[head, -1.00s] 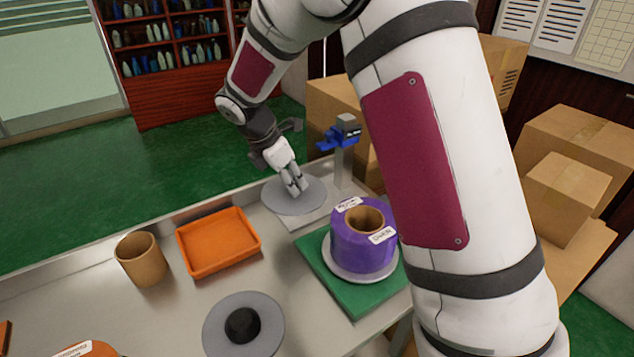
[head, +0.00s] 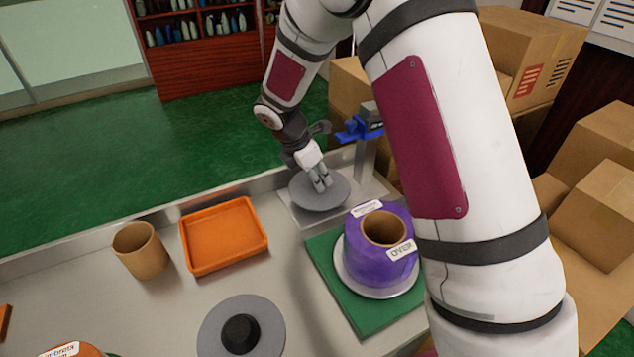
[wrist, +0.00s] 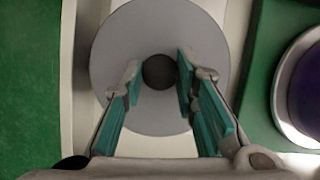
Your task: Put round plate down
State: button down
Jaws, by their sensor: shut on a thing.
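A round grey plate (head: 332,203) is at the far side of the bench, beneath my gripper (head: 321,186). In the wrist view the plate (wrist: 125,40) shows a dark round knob (wrist: 160,72) at its centre, between my fingertips (wrist: 158,78). My gripper is shut on the plate by this knob. The plate looks level over a light grey square base (head: 292,217) of the stand with a blue part (head: 360,130). I cannot tell whether the plate touches that base.
A purple roll (head: 365,258) stands on a white disc on a green mat (head: 322,262) to the right. A second grey disc with a black knob (head: 265,318) lies in front. An orange tray (head: 225,262) and a brown cup (head: 140,252) are at left. Boxes (head: 590,135) stand beyond.

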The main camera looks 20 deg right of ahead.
jog(key=shift+f, duration=1.05)
jog(key=shift+f, duration=0.15)
jog(key=c, duration=1.3)
grip_release()
